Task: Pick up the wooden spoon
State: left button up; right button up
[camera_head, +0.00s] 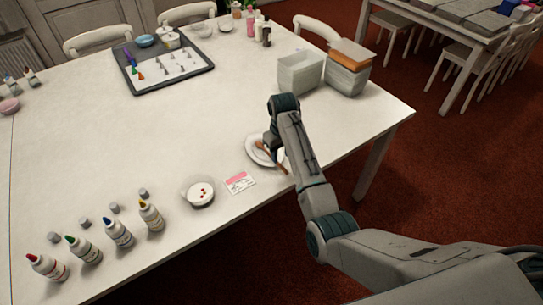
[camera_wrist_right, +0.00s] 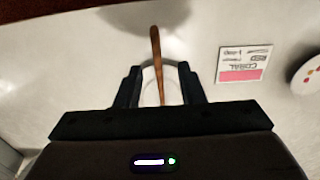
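The wooden spoon (camera_head: 272,150) rests on a small white plate (camera_head: 255,153) near the front edge of the table, its handle pointing toward the edge. In the right wrist view the spoon (camera_wrist_right: 156,48) runs upright in the picture between the two dark fingers of my right gripper (camera_wrist_right: 159,82). The fingers are apart, with a gap on each side of the spoon. In the head view my right gripper (camera_head: 270,140) is over the plate, partly hidden by my arm. I cannot tell how far its fingertips are above the plate. My left gripper is not in view.
A pink and white card (camera_head: 240,183) and a white bowl (camera_head: 200,191) lie left of the plate. Several bottles (camera_head: 118,232) stand along the front left. Plastic tubs (camera_head: 301,72) stand behind my gripper, and a dark tray (camera_head: 146,89) is further back. The table's middle is clear.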

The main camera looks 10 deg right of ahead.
aim_at(282, 166)
jog(key=shift+d+f, duration=0.1)
jog(key=shift+f, duration=0.75)
jog(key=shift+f+p, duration=0.3)
jog(key=shift+f, duration=0.05)
notch_tip(282, 166, down, 4)
jog(key=shift+d+r+p, duration=0.15)
jog(key=shift+r+p, duration=0.05)
jog(key=shift+p, duration=0.35)
jog(key=shift+f, duration=0.5)
grip_shut()
